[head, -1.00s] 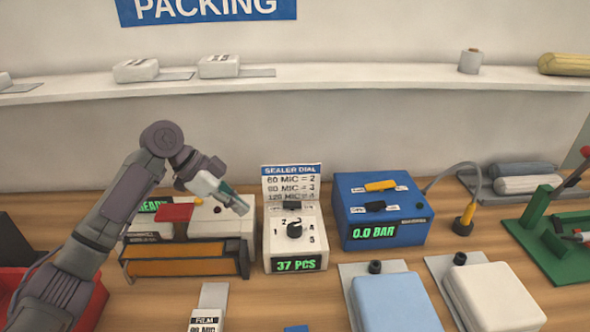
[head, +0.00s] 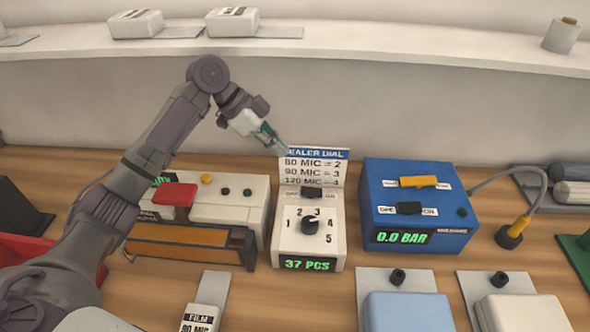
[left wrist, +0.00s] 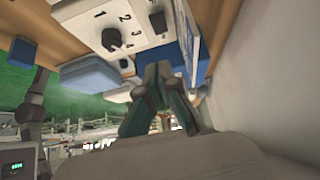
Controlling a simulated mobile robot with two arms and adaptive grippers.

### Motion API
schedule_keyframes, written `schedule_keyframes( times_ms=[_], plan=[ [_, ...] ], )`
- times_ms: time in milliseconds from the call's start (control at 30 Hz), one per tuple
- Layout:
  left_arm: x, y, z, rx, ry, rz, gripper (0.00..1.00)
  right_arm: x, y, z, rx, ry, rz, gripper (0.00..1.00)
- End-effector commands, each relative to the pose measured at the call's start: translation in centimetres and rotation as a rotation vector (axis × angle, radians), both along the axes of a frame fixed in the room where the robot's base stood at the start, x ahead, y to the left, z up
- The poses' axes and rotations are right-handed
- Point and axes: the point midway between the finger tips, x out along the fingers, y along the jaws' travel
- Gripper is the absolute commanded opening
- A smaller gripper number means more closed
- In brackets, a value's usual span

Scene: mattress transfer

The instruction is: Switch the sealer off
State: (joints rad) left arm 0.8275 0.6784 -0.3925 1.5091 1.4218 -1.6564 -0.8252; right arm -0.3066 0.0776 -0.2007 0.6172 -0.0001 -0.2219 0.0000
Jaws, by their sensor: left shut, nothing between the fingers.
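The white sealer dial box (head: 281,246) stands mid-table. It has a black knob (head: 310,225) among numbers 1 to 5, a black slide switch (head: 311,192) above and a green "37 PCS" display. The switch's setting is too small to tell. A "SEALER DIAL" sign (head: 311,166) rises behind it. The sealer body (head: 240,209), with red handle (head: 174,195), is to its left, partly behind my arm. My left gripper (head: 282,151) is shut and empty, raised by the sign's upper left corner. In the left wrist view its fingertips (left wrist: 165,68) appear near the box (left wrist: 80,20).
A blue pump box (head: 450,219) with yellow and black switches reads "0.0 BAR" to the right. Blue and white bags (head: 408,312) lie in front. A film card (head: 199,318) lies at front left. A shelf (head: 330,48) runs along the wall behind.

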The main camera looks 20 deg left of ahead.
Motion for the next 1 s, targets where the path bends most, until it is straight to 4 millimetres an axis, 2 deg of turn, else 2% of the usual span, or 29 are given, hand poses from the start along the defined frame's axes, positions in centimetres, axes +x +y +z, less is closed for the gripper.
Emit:
schedule_keyframes(
  times_ms=[167, 500, 733, 1000],
  plan=[
    [0.3, -1.6, -1.9, -0.002, 0.005, -0.002, 0.0, 0.4, 0.0, 0.8, 0.0, -0.006, 0.001, 0.4],
    [1.6, -5.9, -7.5, -0.002, 0.006, -0.002, 0.0, 0.7, -0.1, 2.5, 0.0, -0.012, 0.001, 0.4],
    [1.5, -5.3, -10.7, 0.0, 0.005, 0.001, 0.0, 0.8, -0.3, 3.4, -0.004, -0.012, 0.002, 0.4],
    [1.5, -5.2, -11.6, -0.001, 0.002, 0.0, 0.0, 0.8, -0.4, 3.5, -0.004, -0.012, 0.001, 0.4]
  ],
)
